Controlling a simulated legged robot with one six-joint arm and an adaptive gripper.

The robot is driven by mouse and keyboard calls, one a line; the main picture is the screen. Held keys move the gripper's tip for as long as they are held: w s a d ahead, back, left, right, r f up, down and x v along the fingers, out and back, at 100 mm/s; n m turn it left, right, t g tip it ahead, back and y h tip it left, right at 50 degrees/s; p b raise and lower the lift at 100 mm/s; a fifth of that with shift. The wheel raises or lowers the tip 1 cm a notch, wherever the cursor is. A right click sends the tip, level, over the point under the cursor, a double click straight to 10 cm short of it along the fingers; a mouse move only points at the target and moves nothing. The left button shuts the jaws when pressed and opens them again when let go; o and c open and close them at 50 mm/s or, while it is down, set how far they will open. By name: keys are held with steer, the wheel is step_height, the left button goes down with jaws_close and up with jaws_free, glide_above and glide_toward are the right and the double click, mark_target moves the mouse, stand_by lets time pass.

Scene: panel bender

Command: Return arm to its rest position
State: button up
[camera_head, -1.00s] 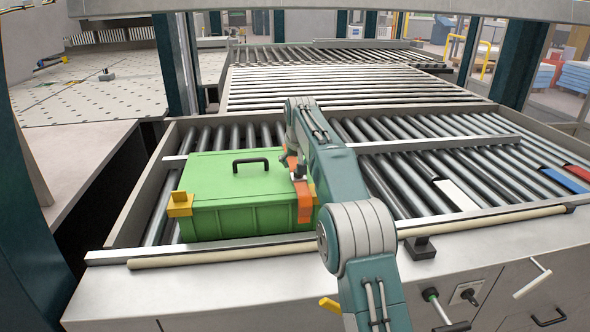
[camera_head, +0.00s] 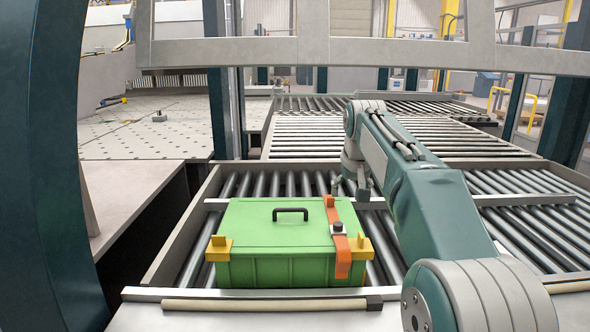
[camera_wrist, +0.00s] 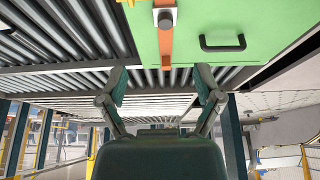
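My gripper (camera_head: 355,185) is above the rollers just right of the green case, apart from it; my arm reaches over from the lower right. In the wrist view my gripper (camera_wrist: 162,88) has its two fingers spread wide with nothing between them. The green case (camera_head: 278,240) sits closed on the rollers, with a black handle, yellow corner pieces and an orange strap (camera_head: 341,255) with a dark knob at its right side. The case also shows upside down at the top of the wrist view (camera_wrist: 215,30).
The roller conveyor (camera_head: 520,222) runs back from a pale front edge (camera_head: 230,294). A grey beam (camera_head: 370,52) crosses above the far part. A dark post (camera_head: 50,180) stands at the left, and a dotted table (camera_head: 150,135) lies behind it. Rollers right of the case look partly clear.

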steer(key=s, duration=1.2)
steer(key=s+d+f, duration=0.1)
steer(key=s+f, duration=0.6)
steer(key=s, duration=0.5)
steer(key=s+f, duration=0.6)
steer(key=s, duration=0.7)
steer(key=shift+d+f+t, duration=0.4)
